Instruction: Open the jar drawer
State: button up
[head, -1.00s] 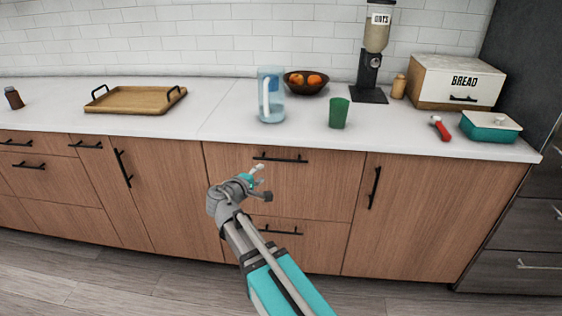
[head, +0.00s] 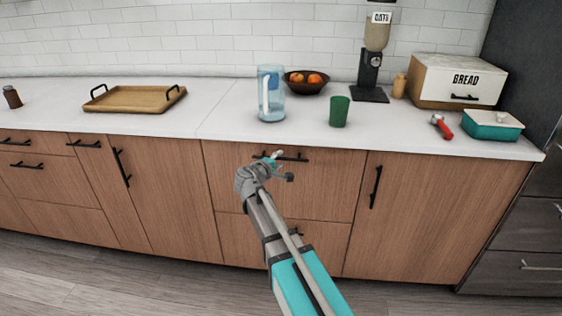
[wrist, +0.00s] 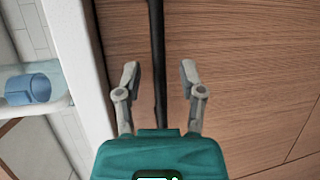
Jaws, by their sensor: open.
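A wooden drawer front (head: 328,188) sits under the counter in the middle of the head view, and it is shut flush. No label marks it as the jar drawer. Its black bar handle (head: 300,158) is partly hidden by my gripper (head: 282,166). My gripper is open and at the left part of this handle. In the wrist view the black handle (wrist: 157,40) runs between the two spread fingers of my gripper (wrist: 159,72). Neither finger is seen closed on it. I cannot tell how far the fingertips reach past the bar.
A lower drawer (head: 320,238) is partly hidden behind my arm. A cabinet door (head: 430,215) is on the right. The white counter (head: 215,122) above holds a blue pitcher (head: 270,98), a green cup (head: 339,111) and a wooden tray (head: 135,99). The floor (head: 90,275) in front is clear.

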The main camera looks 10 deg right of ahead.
jog(key=shift+w+d+f, duration=0.1)
jog(key=shift+w+d, duration=0.35)
grip_shut()
jog(key=shift+d, duration=0.15)
